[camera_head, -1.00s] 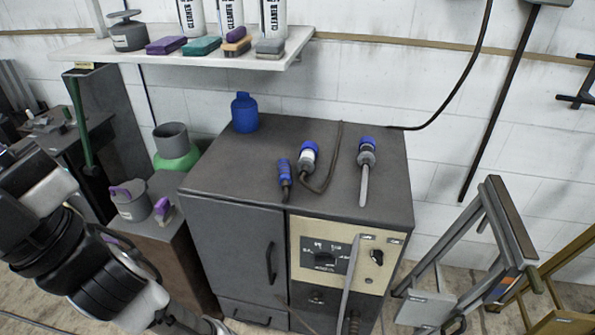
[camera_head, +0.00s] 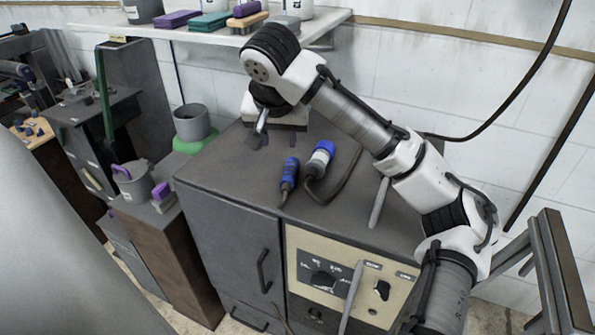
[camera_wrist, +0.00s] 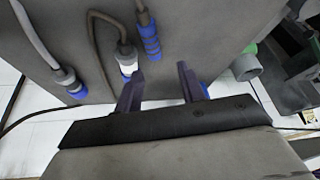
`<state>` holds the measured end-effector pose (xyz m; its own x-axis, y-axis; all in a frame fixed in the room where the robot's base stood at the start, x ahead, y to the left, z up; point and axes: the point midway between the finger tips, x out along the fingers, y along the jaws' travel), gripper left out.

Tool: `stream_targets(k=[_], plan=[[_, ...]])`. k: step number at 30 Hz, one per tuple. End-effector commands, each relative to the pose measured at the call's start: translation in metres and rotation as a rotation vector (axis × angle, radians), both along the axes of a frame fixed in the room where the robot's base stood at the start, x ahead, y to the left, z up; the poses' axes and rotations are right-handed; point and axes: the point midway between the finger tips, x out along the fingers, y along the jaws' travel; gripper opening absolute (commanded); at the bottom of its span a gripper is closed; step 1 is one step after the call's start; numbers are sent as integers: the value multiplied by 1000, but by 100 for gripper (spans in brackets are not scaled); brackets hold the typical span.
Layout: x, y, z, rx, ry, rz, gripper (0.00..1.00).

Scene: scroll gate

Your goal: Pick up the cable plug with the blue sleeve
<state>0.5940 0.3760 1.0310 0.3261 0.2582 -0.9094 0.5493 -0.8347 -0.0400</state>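The cable plug with the blue sleeve (camera_head: 289,173) lies on top of the dark cabinet, near its front edge. It also shows in the wrist view (camera_wrist: 150,40), beyond the fingertips. A white plug with a blue end (camera_head: 321,157) and a brown cable lies just right of it. A third plug on a grey cable is mostly hidden behind my arm in the head view; the wrist view shows this grey-and-blue plug (camera_wrist: 69,82) at left. My gripper (camera_wrist: 160,76) is open and empty, its two dark purple fingers apart. In the head view my gripper (camera_head: 272,138) is above the cabinet's back left, touching no plug.
The cabinet top (camera_head: 225,165) is clear at front left. A shelf (camera_head: 215,33) with cleaning blocks hangs behind. A grey-and-green container (camera_head: 192,125) stands left of the cabinet, and a metal frame (camera_head: 550,270) stands at right.

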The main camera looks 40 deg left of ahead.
Motion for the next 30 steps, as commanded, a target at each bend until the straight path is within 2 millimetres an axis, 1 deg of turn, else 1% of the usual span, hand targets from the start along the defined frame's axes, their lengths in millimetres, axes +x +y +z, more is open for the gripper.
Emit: stream_targets(k=[1, 2, 5, 12, 15, 23, 30], plan=[[3, -7, -1, -29, 2, -26, 39], [5, -10, -3, -41, 6, -37, 39], [10, -12, -13, -58, 12, -53, 39], [25, -3, -56, -57, 12, -49, 39], [30, 1, -69, -55, 11, -48, 39], [36, 6, -87, -54, 10, -48, 39], [47, 16, -118, -54, 10, -48, 39]])
